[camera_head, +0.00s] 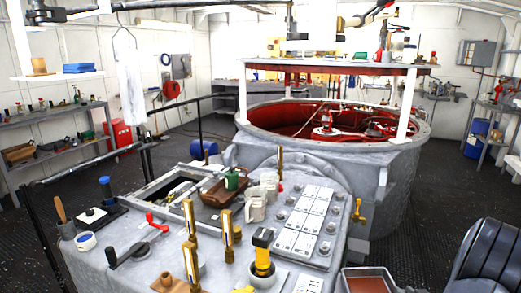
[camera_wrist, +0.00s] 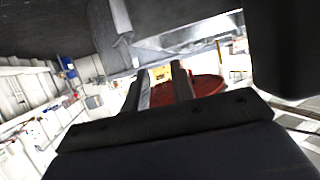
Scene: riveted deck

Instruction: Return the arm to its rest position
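My gripper (camera_wrist: 162,84) shows in the wrist view as a dark bar with two fingers pointing away from the camera. The fingers stand apart, and I see nothing held between them. Beyond them is the red inside of a round well (camera_wrist: 205,86). The wrist view is tilted, and dark shapes fill its top and right. In the head view I cannot make out my gripper for sure.
A grey console (camera_head: 140,272) fills the front of the head view, with levers, brass valves, mugs (camera_head: 256,205) and a yellow lamp-like thing (camera_head: 262,255). Behind it stands the large round well (camera_head: 400,160) under a white-rimmed ring. Shelves (camera_head: 55,140) line the left wall.

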